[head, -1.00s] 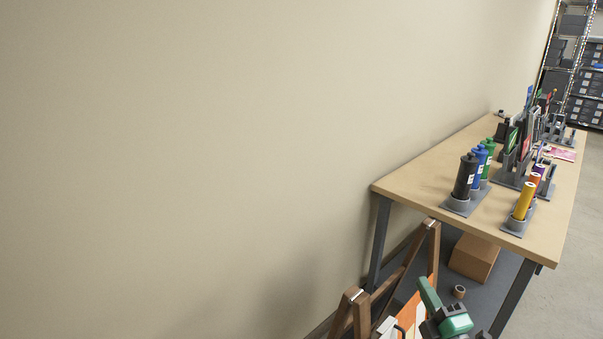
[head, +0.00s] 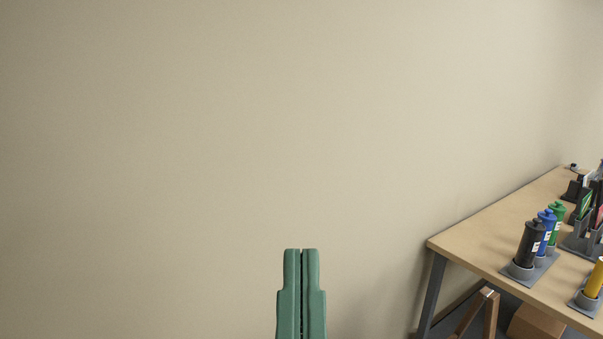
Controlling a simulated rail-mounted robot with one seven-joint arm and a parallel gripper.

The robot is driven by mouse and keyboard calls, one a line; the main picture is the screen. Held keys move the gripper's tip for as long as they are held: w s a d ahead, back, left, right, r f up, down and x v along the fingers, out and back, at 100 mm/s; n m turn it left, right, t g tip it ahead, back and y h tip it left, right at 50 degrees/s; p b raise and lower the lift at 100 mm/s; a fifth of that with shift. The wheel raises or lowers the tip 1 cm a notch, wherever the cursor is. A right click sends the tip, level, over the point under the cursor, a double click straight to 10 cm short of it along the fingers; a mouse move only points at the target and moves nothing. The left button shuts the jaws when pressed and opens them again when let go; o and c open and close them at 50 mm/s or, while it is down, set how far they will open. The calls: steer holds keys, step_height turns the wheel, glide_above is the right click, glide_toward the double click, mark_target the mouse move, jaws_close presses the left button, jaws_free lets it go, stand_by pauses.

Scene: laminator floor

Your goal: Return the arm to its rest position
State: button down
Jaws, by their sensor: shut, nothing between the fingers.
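My gripper (head: 301,251) shows at the bottom middle of the head view, with its two green fingers pointing up. The fingers lie side by side with only a thin dark line between them. It is shut and holds nothing. It stands in front of the bare beige wall (head: 200,130), clear of the table. The rest of my arm is below the picture.
A wooden table (head: 490,239) stands at the right against the wall. On it are a black bottle (head: 529,246), a blue bottle (head: 546,226), a green bottle (head: 556,213) and a yellow tube (head: 596,279). A brown box (head: 535,322) and a wooden frame (head: 490,305) show underneath.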

step_height(320, 180, up, 30)
steer(key=p, duration=2.7)
steer(key=shift+a+r, duration=0.2)
